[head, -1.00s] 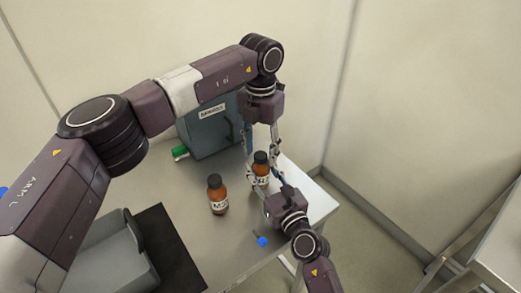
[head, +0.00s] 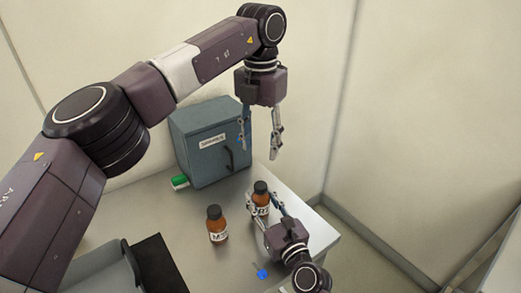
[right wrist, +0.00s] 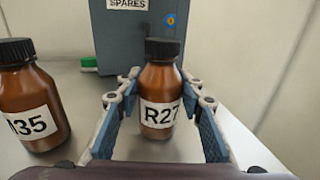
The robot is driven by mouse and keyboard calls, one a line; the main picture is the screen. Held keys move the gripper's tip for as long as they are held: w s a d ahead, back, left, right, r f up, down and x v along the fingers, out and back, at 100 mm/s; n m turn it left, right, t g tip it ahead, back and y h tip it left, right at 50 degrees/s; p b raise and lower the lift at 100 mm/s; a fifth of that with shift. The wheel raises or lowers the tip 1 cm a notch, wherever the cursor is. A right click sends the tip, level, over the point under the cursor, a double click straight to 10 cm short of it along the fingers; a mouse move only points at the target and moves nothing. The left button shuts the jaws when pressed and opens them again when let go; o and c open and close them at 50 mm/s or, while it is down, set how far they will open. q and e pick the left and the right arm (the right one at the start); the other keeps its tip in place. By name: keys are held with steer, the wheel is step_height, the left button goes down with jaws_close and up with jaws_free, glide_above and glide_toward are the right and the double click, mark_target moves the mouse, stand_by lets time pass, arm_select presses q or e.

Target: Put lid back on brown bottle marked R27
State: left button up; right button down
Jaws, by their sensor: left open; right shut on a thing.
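The brown bottle marked R27 (right wrist: 159,92) stands upright between the blue pads of my right gripper (right wrist: 159,112), its label facing that camera. It also shows in the head view (head: 260,203) near the right edge of the metal table. A black lid (right wrist: 162,48) sits level on its neck, with no gap that I can see; whether it is tight cannot be told. My right gripper (head: 263,207) is shut on the bottle's body, low at the table. My left gripper (head: 259,148) is open and empty, above the bottle and clear of the lid.
A second brown bottle (head: 216,225) with a black lid stands just left; its label is partly readable, ending in 35. A blue-grey cabinet labelled SPARES (head: 205,140) stands behind. A green item (head: 180,182) lies beside it. A grey tray (head: 95,275) is at front left.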

steer(key=c, duration=1.2)
jaws_free()
steer(key=shift+c, duration=0.2)
steer(key=v, duration=1.2)
steer(key=shift+r, duration=0.1)
